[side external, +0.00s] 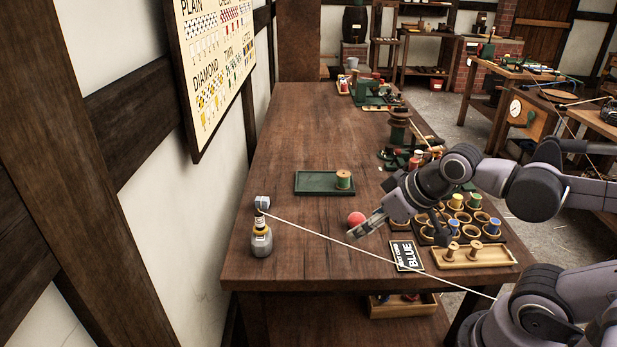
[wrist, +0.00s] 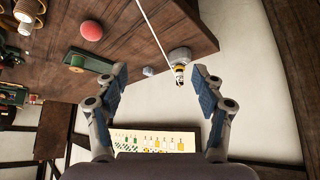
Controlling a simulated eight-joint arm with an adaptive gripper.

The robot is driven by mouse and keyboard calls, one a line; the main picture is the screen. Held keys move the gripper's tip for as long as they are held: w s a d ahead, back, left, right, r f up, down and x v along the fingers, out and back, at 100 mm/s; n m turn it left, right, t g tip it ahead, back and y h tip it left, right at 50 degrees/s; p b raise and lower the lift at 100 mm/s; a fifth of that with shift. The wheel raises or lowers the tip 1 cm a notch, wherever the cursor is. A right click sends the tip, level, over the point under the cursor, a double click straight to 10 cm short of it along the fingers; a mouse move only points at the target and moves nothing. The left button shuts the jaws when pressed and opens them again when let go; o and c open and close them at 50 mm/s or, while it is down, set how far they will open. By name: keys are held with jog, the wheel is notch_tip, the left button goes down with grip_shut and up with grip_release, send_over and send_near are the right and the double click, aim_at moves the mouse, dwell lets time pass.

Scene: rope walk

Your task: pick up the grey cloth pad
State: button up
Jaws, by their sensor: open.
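A small pale grey block (side external: 262,202), which may be the grey cloth pad, lies near the left edge of the table, just behind a bottle. It also shows in the wrist view (wrist: 148,71), between the bottle and the green tray. It is too small to tell whether it is cloth. My gripper (side external: 355,235) is open and empty, above the table's front part near the red ball, well to the right of the grey block. In the wrist view its two blue-padded fingers (wrist: 160,73) are spread wide with nothing between them.
The table's middle is mostly clear.

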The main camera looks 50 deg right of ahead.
jog(key=shift+r, duration=0.1)
jog(key=w+r+m+g, duration=0.1)
jog(key=w+r+m, duration=0.1)
jog(key=w+r, duration=0.45)
jog(key=m+g+h, duration=0.3)
jog(key=m+h, duration=0.1)
jog(key=m, duration=0.4)
send_over(261, 201)
jog(key=s+a, duration=0.2)
jog(key=a, duration=0.1)
notch_tip(261, 201, down, 15)
jog(key=shift+s+x, duration=0.15)
jog(key=shift+x, duration=2.35)
jog(key=shift+s+x, duration=0.15)
jog(key=shift+x, duration=2.35)
jog(key=shift+a+f, duration=0.15)
jog(key=shift+a, duration=0.05)
jog(key=c, duration=1)
